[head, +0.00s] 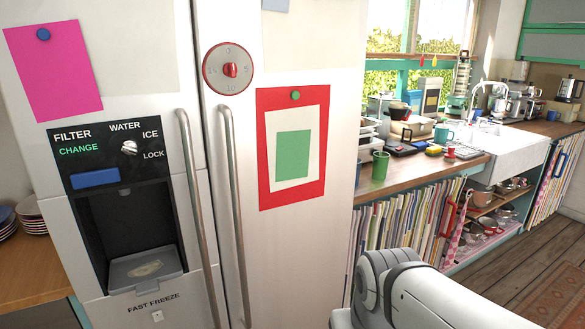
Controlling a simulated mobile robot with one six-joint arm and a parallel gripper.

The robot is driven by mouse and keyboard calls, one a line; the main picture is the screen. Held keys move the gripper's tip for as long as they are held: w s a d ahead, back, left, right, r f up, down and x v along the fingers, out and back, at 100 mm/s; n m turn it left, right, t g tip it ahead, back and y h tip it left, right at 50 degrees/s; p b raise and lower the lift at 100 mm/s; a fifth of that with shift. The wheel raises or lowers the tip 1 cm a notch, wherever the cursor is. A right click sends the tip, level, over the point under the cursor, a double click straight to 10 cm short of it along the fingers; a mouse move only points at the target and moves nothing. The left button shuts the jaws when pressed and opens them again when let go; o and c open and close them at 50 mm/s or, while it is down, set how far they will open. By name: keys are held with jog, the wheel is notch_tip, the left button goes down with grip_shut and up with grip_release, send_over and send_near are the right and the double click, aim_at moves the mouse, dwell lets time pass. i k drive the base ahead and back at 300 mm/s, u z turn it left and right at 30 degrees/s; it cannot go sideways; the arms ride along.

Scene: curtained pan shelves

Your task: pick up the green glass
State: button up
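A green glass (380,166) stands upright near the left end of the wooden counter (405,179), close to its front edge and just right of the fridge. It looks like a small green tumbler and seems fully visible. A white-and-grey part of my arm shows at the bottom right, in front of the curtained shelves. My gripper is not in view, so I cannot see its fingers or whether it holds anything.
A tall white fridge (285,237) with long handles fills the left and middle. Right of the glass are a yellow item (433,150), a teal mug (441,134) and a white sink (515,151). Open floor (525,262) lies at the lower right.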

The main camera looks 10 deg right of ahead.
aim_at(381, 159)
jog(key=i, duration=0.65)
jog(key=z, duration=2.5)
jog(key=i, duration=1.45)
jog(key=u, duration=3.05)
jog(key=i, duration=0.65)
jog(key=z, duration=0.25)
